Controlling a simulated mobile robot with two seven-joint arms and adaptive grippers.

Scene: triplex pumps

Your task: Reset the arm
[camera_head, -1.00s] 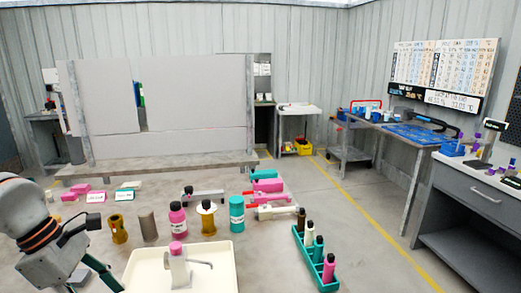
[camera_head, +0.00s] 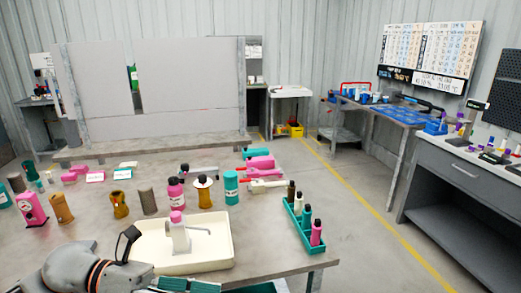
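My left arm comes in at the bottom left, in front of the table. My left gripper (camera_head: 185,285) is at the bottom edge and partly cut off. Its teal-green parts show below the tray, but I cannot tell whether its fingers are open or shut. A cream tray (camera_head: 222,262) stands just beyond it on the table. A white bottle with a pink cap (camera_head: 180,234) stands upright in the tray. My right gripper is not in view.
The grey table (camera_head: 290,263) holds pink bottles (camera_head: 176,195), a teal cylinder (camera_head: 231,188), brown-yellow parts (camera_head: 120,205) and a teal rack (camera_head: 298,222) of small bottles. A grey workbench (camera_head: 465,170) stands at the right. Floor is clear between them.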

